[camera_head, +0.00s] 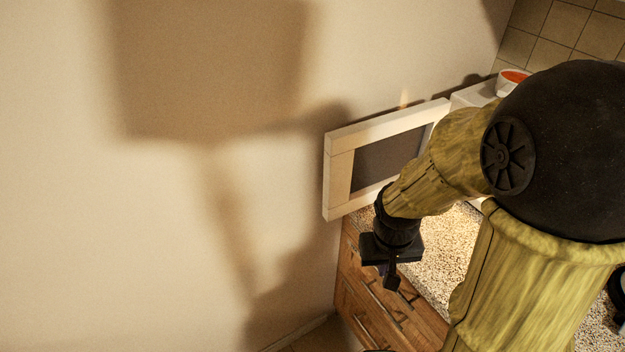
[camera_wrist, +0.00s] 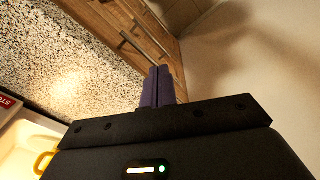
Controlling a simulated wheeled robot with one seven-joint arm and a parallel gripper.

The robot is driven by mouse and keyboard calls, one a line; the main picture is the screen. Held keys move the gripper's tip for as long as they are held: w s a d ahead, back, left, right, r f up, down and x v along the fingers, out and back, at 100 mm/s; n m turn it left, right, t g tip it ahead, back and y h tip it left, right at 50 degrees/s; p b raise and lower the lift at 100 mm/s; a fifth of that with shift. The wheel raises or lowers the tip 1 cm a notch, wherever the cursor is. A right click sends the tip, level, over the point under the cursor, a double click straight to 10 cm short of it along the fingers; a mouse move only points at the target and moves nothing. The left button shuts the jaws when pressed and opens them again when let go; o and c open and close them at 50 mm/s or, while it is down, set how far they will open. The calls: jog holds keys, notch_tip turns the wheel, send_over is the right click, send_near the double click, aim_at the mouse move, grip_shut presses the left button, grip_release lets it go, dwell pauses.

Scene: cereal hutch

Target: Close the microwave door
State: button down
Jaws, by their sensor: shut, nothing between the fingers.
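The microwave door (camera_head: 388,155), a white frame around a dark window, stands open along the wall in the head view. The white microwave body (camera_head: 474,95) is behind it, mostly hidden by my arm. My gripper (camera_head: 392,280) is shut and empty, pointing down near the counter's front edge, below and right of the door in the picture. In the wrist view my gripper's purple fingers (camera_wrist: 159,86) are together with nothing between them. The door is not clearly visible there, and no contact with it shows.
A speckled counter (camera_head: 446,250) lies above wooden drawers (camera_head: 375,300) with bar handles. A white bowl with orange contents (camera_head: 512,80) sits at the back. The wrist view shows a white-edged recess with a yellow handle-like thing (camera_wrist: 43,162) and a red label (camera_wrist: 8,103). A bare wall is at left.

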jog(key=w+a+r+n+t+h+p, duration=0.2)
jog(key=w+a+n+t+h+p, duration=0.1)
jog(key=a, duration=0.4)
jog(key=w+a+r+n+t+h+p, duration=0.1)
jog(key=w+a+n+t+h+p, duration=0.2)
jog(key=a, duration=0.4)
jog(key=w+a+r+n+t+h+p, duration=0.2)
jog(key=w+a+n+t+h+p, duration=0.1)
jog(key=a, duration=0.5)
jog(key=t+h+p, duration=0.1)
jog(key=t+p, duration=0.1)
jog(key=t, duration=0.1)
jog(key=shift+w+r+t+h+p, duration=0.3)
jog(key=shift+w+t+h+p, duration=0.05)
jog(key=shift+t+h+p, duration=0.05)
jog(key=p+x, duration=0.4)
jog(key=x, duration=0.6)
